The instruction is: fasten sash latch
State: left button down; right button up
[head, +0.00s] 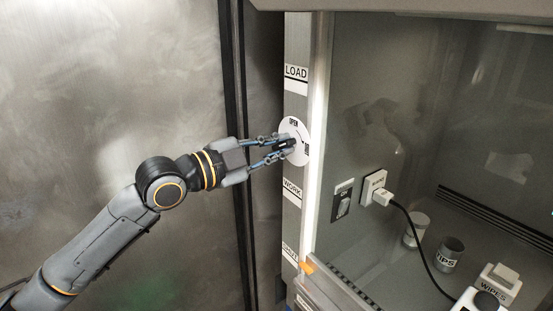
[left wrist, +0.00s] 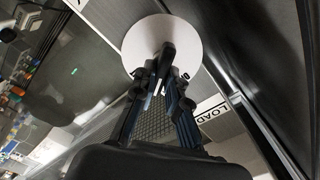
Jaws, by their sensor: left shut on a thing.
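The sash latch is a white round plate (head: 296,129) with a black handle (head: 288,143) on the grey post of the cabinet. The word OPEN is at the plate's top, with a curved arrow running down to a mark at its lower right. My left gripper (head: 284,149) reaches it from the left and is shut on the black handle. In the left wrist view the plate (left wrist: 140,41) is behind the fingertips (left wrist: 161,80), and the handle (left wrist: 168,52) stands up between them. The fingers hide part of the plate.
The post carries a LOAD label (head: 296,73) above the latch and a WORK label (head: 292,189) below. Inside the cabinet are a plugged-in socket (head: 374,187), a black cable (head: 421,240), a TIPS cup (head: 449,256) and a WIPES box (head: 498,284). A metal wall (head: 110,90) stands left.

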pick_arm(q)
jog(key=m, duration=0.2)
jog(key=shift+f+m+b, duration=0.15)
jog(key=shift+m+b, duration=0.2)
jog(key=shift+m, duration=0.05)
jog(key=shift+s+f+m, duration=0.1)
jog(key=shift+m, duration=1.7)
jog(key=c, duration=1.4)
grip_release()
jog(key=shift+d, duration=0.1)
jog(key=shift+o, duration=0.2)
jog(key=v, duration=1.2)
